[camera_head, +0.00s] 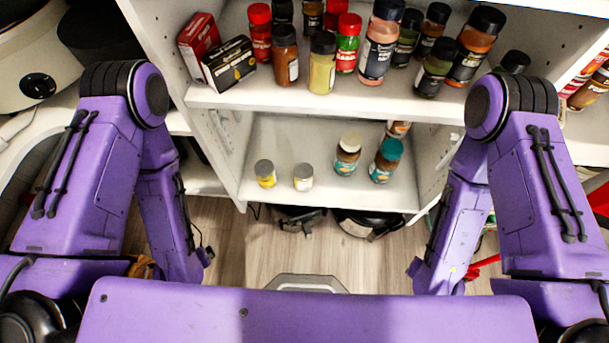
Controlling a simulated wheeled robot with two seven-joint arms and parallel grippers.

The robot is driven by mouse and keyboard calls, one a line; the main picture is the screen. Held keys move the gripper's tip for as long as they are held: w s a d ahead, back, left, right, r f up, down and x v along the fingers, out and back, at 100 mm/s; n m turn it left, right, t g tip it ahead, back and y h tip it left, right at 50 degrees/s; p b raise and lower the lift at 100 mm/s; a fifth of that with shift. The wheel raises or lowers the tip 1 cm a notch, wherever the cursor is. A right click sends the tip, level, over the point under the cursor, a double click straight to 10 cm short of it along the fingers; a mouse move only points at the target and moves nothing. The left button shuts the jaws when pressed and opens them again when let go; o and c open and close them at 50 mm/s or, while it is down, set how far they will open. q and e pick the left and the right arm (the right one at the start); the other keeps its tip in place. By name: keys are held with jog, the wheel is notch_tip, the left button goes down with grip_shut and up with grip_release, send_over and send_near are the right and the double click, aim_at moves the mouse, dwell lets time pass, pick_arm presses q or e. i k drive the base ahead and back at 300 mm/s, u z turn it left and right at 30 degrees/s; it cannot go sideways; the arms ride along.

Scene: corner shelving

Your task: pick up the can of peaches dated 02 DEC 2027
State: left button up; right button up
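Two short cans stand on the lower shelf: one with a yellow label (265,174) at the left and one with a paler, whitish-yellow label (303,178) to its right. Both have grey tops. They are too small for me to read any date or to tell which holds peaches. My two purple arms hang down at the left and right of the picture, in front of the shelving. Neither gripper's fingers show clearly; the lower ends of the arms are cut off or hidden by my own body.
The lower shelf (318,136) also holds a jar with a cream lid (347,154) and a jar with a teal lid (386,160). The upper shelf (300,100) is crowded with spice bottles and two boxes (229,63). Dark items lie on the floor beneath.

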aim_at(303, 173)
jog(key=u, duration=0.05)
jog(key=k, duration=1.05)
jog(key=z, duration=0.75)
jog(key=i, duration=1.1)
jog(key=u, duration=0.2)
